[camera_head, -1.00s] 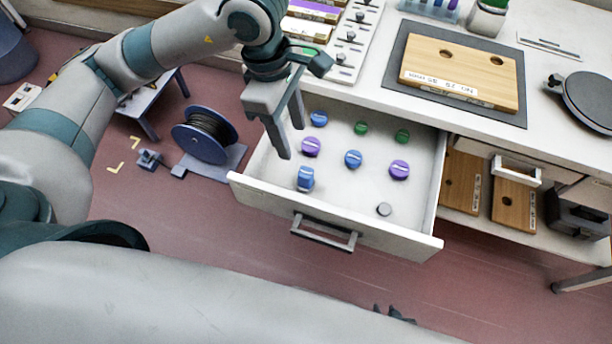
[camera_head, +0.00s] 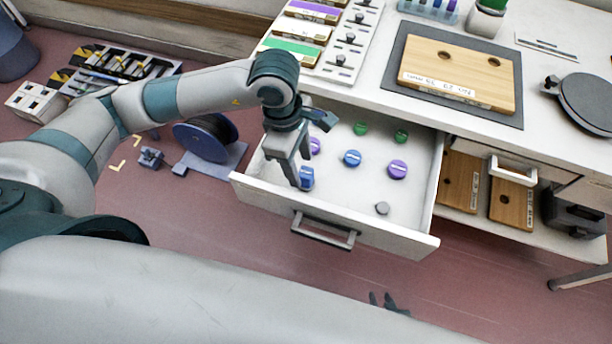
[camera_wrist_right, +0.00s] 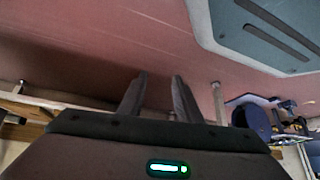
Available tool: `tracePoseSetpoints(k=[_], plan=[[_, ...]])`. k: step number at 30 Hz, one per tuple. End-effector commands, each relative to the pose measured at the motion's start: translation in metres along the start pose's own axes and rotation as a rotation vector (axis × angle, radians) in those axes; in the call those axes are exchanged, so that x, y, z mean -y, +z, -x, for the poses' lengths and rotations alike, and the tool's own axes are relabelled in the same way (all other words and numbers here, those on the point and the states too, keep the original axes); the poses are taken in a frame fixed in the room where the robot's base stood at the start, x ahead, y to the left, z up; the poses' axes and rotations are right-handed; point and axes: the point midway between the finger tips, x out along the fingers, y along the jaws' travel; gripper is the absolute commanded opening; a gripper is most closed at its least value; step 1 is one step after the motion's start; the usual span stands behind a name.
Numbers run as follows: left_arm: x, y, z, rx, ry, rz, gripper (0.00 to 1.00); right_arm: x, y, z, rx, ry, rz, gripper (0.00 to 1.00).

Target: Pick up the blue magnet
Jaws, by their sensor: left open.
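Several small round magnets lie in the open white drawer (camera_head: 410,212). One blue magnet (camera_head: 306,179) stands near the left front, right by the tips of my left gripper (camera_head: 302,172). Another blue magnet (camera_head: 352,158) lies in the middle. My left gripper is open and points down into the drawer; one finger partly covers the nearer blue magnet, and I cannot tell whether they touch. A third blue magnet at the back left is hidden behind this gripper. My right gripper (camera_wrist_right: 160,80) is open and empty over the floor, its tips also showing in the head view (camera_head: 389,303).
Purple magnets (camera_head: 398,169), green magnets (camera_head: 361,129) and a grey one (camera_head: 382,208) share the drawer. The drawer's front wall and handle (camera_head: 324,232) stick out. A wooden board (camera_head: 460,75) lies on the bench above. A cable spool (camera_head: 205,137) stands on the floor at left.

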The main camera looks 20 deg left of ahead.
Motion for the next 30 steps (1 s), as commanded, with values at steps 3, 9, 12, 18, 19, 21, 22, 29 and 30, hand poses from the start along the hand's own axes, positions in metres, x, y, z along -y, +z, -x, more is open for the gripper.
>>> tracePoseSetpoints(k=[3,9,12,18,19,21,22,29,30], plan=[[0.000,0.001,-0.001,0.000,-0.001,0.000,0.47,0.000,-0.001,0.001,-0.002,0.000,0.000,0.31],[-0.004,0.003,-0.016,0.000,-0.004,0.002,0.47,0.008,-0.010,0.005,-0.047,-0.010,0.001,0.31],[-0.006,0.005,-0.029,0.000,-0.005,0.001,0.47,0.012,-0.017,0.008,-0.082,-0.015,0.004,0.31],[-0.007,0.004,-0.049,0.000,-0.002,0.001,0.47,0.009,-0.003,0.008,-0.055,-0.012,0.005,0.31],[-0.007,0.004,-0.050,0.000,-0.001,0.000,0.47,0.009,-0.003,0.008,-0.053,-0.012,0.005,0.31],[-0.007,0.004,-0.052,0.001,0.000,0.000,0.47,0.009,-0.002,0.008,-0.052,-0.012,0.006,0.31],[-0.007,0.004,-0.052,0.001,0.000,0.000,0.47,0.009,-0.002,0.008,-0.052,-0.012,0.006,0.31],[-0.007,0.004,-0.052,0.000,0.000,0.000,0.47,0.009,-0.002,0.008,-0.052,-0.011,0.006,0.31],[-0.007,0.004,-0.052,0.000,0.000,0.000,0.47,0.008,-0.002,0.008,-0.052,-0.011,0.006,0.31]])
